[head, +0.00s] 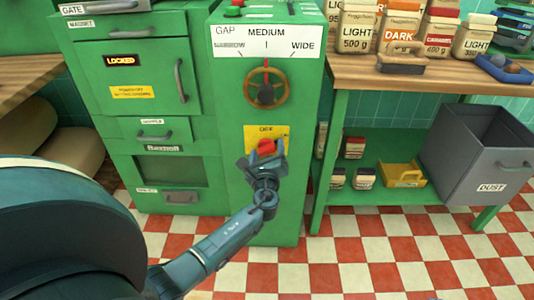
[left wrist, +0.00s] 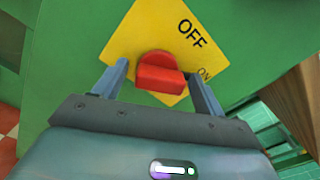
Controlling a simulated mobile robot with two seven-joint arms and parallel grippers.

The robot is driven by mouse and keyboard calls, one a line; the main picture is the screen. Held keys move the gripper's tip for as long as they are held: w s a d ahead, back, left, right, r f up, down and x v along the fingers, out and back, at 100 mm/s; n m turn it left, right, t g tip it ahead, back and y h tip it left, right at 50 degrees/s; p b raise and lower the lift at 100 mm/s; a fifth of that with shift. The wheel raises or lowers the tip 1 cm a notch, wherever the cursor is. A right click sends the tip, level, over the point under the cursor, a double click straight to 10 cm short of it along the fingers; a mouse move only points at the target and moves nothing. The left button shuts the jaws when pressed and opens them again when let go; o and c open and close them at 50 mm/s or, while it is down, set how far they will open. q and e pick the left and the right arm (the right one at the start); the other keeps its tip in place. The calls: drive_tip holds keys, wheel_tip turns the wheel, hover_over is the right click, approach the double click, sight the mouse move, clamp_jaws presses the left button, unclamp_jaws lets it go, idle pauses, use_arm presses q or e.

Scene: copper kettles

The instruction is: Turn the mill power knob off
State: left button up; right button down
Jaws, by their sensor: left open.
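The red power knob (head: 266,146) sits on a yellow plate (head: 281,133) low on the green mill's (head: 240,190) front. In the left wrist view the knob (left wrist: 158,74) lies between the two fingers, and the yellow plate (left wrist: 150,30) reads OFF, with ON partly hidden beside it. My left gripper (head: 264,158) is open, with one finger on each side of the knob. I cannot tell whether the fingers touch it. The knob's pointer direction is not clear. My right gripper is not in view.
Above the knob is a brass handwheel (head: 266,86) under a GAP scale (head: 266,42). Left are green doors with handles, one marked LOCKED (head: 121,61). Right stand a wooden bench (head: 400,76) with bags and a grey DUST bin (head: 470,155). The checkered floor (head: 370,260) is clear.

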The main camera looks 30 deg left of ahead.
use_arm(q)
drive_tip(key=c, duration=1)
drive_tip(key=shift+o, duration=0.2)
